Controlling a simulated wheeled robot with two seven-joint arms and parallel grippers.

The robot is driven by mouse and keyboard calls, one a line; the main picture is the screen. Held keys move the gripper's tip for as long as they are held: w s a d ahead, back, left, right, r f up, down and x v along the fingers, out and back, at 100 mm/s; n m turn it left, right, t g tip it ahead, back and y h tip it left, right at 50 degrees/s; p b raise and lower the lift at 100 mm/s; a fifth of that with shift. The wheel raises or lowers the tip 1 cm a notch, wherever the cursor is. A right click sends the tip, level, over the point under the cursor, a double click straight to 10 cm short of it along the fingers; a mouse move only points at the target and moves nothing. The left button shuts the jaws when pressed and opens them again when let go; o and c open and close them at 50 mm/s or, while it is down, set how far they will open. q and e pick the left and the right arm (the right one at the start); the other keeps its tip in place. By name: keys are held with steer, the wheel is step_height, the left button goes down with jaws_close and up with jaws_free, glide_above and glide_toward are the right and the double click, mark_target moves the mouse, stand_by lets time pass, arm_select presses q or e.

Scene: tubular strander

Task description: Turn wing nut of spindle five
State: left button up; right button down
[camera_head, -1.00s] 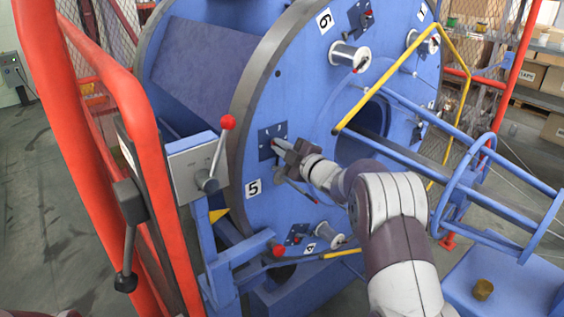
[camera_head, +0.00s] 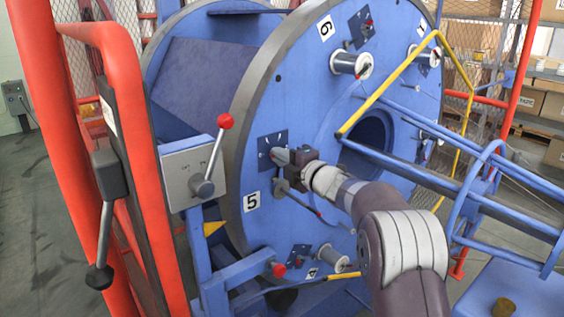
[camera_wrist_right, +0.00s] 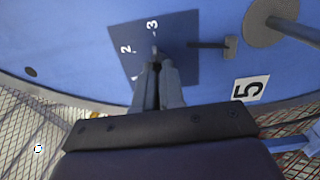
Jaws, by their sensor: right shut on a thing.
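The strander's large blue disc (camera_head: 300,90) faces me, with the number 5 label (camera_head: 252,202) at its lower left edge. Above that label is a dark blue plate (camera_head: 266,141); the right wrist view shows this plate (camera_wrist_right: 184,40) with marks 2 and 3. My right gripper (camera_head: 276,156) is at the plate, its fingers (camera_wrist_right: 157,70) closed together over the plate's middle. It is shut on the wing nut, which the fingers mostly hide; only a small tip (camera_wrist_right: 154,50) shows beyond them. Spindle five (camera_head: 283,187), grey with a rod, is just below the gripper. My left gripper is out of view.
A grey box with a red-knobbed lever (camera_head: 217,150) stands left of the disc. Red guard rails (camera_head: 130,100) rise at the left. A yellow bar (camera_head: 395,78) and blue tubes (camera_head: 440,180) lie right of my arm. A spool (camera_head: 350,62) sits above.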

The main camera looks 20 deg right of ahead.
stand_by(0.3)
steer(key=c, duration=1.2)
jaws_free()
steer(key=shift+c, duration=0.2)
steer(key=b+v, duration=0.1)
steer(key=v, duration=1.1)
steer(key=shift+s+d, duration=0.15)
steer(key=shift+s, duration=0.15)
